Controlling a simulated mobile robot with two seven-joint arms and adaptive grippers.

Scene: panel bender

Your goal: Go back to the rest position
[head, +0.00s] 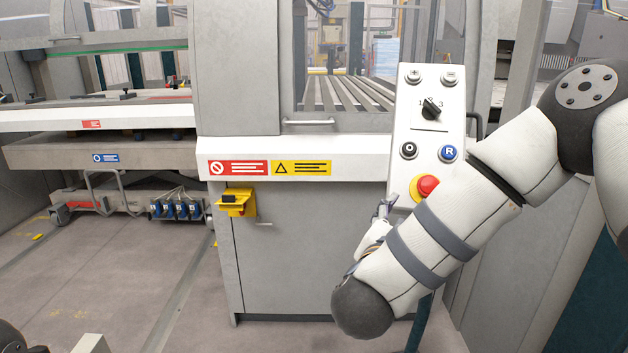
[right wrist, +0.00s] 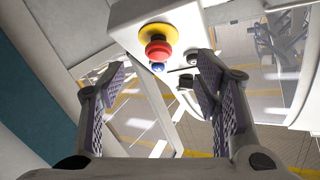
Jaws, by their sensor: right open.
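My right arm reaches in from the right in the head view, in front of the panel bender's control box. My right gripper (right wrist: 160,95) is open and empty in the right wrist view, its two padded fingers apart. In the head view the gripper (head: 382,210) is partly hidden behind my forearm, just left of the box's lower end. The control box (head: 432,120) carries a rotary switch (head: 431,108), a black button, a blue button and a red emergency stop (head: 428,185) on a yellow base. In the right wrist view the emergency stop (right wrist: 158,42) lies beyond the fingers, apart from them.
A machine table (head: 100,120) extends at the left. The floor (head: 110,270) at the lower left is mostly clear.

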